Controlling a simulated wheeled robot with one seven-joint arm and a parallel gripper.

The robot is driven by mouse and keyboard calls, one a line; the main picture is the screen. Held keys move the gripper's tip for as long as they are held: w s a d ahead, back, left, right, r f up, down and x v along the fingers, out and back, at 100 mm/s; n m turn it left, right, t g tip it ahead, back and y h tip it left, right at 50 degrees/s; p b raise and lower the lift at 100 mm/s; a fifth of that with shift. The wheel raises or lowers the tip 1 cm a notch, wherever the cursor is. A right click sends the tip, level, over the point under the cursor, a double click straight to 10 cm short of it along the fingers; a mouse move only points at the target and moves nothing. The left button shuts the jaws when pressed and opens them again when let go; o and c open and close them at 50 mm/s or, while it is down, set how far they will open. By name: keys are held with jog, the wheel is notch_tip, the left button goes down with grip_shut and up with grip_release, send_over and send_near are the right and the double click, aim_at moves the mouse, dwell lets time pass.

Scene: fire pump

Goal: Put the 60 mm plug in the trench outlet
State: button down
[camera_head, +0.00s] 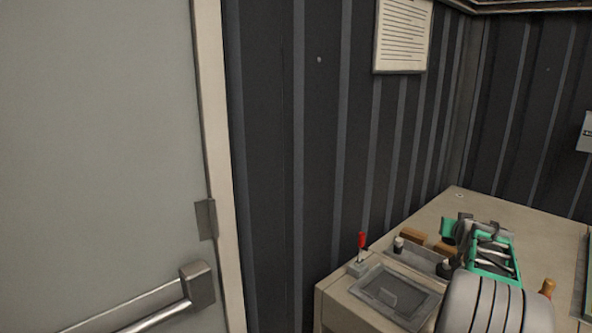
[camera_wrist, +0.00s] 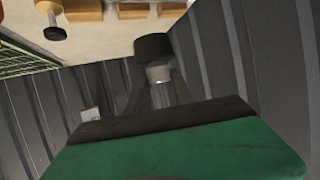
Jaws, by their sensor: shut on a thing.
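My gripper (camera_wrist: 158,92) is in the middle of the wrist view, beyond a green housing with a dark edge. It is shut on a plug with a wide black end (camera_wrist: 155,47) and a pale grey neck. The plug's size cannot be read, and part of it is hidden by the fingers. In the head view my green and grey wrist is above the bench at the lower right, and I cannot make out the held plug there. The trench outlet is not in either view.
A bench (camera_head: 458,207) carries a grey tray (camera_head: 388,296), a red-handled lever (camera_head: 361,242), wooden blocks (camera_head: 412,236) and small dark-and-white pieces (camera_head: 398,244). A grey door (camera_head: 100,150) with a push bar is at left. Dark ribbed walls (camera_head: 330,130) stand behind the bench.

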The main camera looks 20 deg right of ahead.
jog(key=w+a+f+n+t+y, duration=0.15)
jog(key=w+a, duration=0.25)
jog(key=a, duration=1)
jog(key=w+a+f+n+t+y, duration=0.1)
jog(key=w+a+n+y, duration=0.15)
jog(key=a, duration=1.15)
jog(key=s+a+f+n+y, duration=0.1)
jog(key=s+a+f, duration=0.1)
jog(key=a, duration=0.7)
jog(key=s+a+f+n+y+b, duration=0.1)
jog(key=s+a+f+y, duration=0.1)
jog(key=a, duration=0.7)
jog(key=s+a+f+n+y, duration=0.1)
jog(key=s+a+f, duration=0.3)
jog(key=a, duration=0.5)
jog(key=shift+s+a+n+t+y, duration=0.15)
jog(key=shift+s+n+t+y, duration=0.15)
jog(key=shift+n+t, duration=0.25)
